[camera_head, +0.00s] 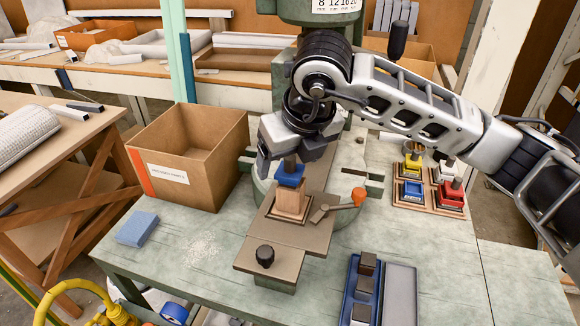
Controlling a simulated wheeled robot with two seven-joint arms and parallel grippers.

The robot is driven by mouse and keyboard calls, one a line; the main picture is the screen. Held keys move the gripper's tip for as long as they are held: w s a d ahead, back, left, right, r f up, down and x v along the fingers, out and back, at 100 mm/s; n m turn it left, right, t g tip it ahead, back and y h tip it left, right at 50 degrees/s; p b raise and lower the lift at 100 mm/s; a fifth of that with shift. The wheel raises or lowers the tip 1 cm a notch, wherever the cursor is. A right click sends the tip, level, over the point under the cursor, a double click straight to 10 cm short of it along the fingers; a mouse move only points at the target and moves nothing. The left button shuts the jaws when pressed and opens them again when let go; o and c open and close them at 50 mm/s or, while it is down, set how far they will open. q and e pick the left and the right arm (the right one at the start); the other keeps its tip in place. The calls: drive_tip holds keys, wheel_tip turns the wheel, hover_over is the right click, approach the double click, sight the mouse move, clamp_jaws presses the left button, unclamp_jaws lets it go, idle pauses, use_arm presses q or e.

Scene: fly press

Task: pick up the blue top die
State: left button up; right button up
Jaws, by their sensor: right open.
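The blue top die (291,176) is a small blue block with a short brownish stem on top. It sits on a tan wooden block (291,203) on the press's flat plate. My right gripper (291,156) points down from above, open, with its fingers around or just beside the stem; whether they touch it I cannot tell. The gripper hides part of the stem. Another blue die piece (411,191) sits in the wooden die tray (425,209) at the right. My left gripper is not in view.
The green press (321,9) rises behind. An orange-tipped lever (357,196) and a black knob (265,256) flank the block. The tray also holds yellow (413,165) and red (451,195) dies. A cardboard box (190,160), a blue pad (138,229) and a blue rack (361,295) stand around.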

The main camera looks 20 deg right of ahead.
drive_tip(key=shift+w+f, duration=0.1)
drive_tip(key=shift+f, duration=0.2)
drive_tip(key=shift+r, duration=0.1)
drive_tip(key=c, duration=1.1)
